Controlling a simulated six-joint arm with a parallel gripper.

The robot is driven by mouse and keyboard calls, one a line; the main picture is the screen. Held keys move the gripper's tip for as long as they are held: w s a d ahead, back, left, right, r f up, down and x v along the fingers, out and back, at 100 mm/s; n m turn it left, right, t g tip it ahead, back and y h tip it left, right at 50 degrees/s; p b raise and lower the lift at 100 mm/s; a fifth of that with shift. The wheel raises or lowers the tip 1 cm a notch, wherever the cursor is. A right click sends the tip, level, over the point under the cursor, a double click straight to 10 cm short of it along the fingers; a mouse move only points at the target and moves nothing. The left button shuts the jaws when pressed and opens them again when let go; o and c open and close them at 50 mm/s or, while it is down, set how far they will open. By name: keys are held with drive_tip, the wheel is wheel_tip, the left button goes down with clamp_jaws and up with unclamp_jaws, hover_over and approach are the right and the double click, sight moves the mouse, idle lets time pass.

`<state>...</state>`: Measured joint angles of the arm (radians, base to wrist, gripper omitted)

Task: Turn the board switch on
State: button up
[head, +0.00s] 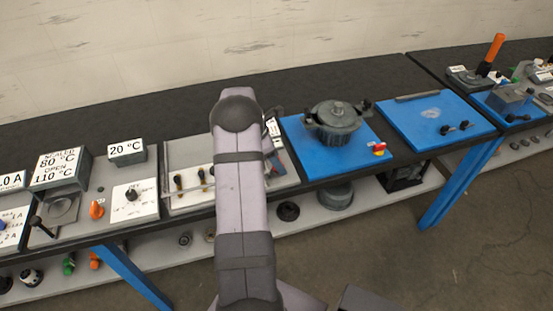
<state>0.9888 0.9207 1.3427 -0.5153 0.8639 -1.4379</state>
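Several boards with controls lie on the long dark bench, and I cannot tell which control is the board switch. A white plate with a black knob (131,194) and small lettering is left of my arm. A red and yellow switch (379,148) sits at the front right corner of a blue board (345,158). Its position is too small to read. My arm stands upright in the middle and hides part of a grey panel.
A grey round pot-like housing (337,121) stands on the blue board. A second blue board (435,122) with small black parts is to its right. Temperature sign blocks (60,169) and an orange knob (97,209) are at left. A lower shelf (185,252) holds loose parts.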

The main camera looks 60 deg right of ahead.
drive_tip(key=c, duration=0.9)
drive_tip(key=shift+c, duration=0.2)
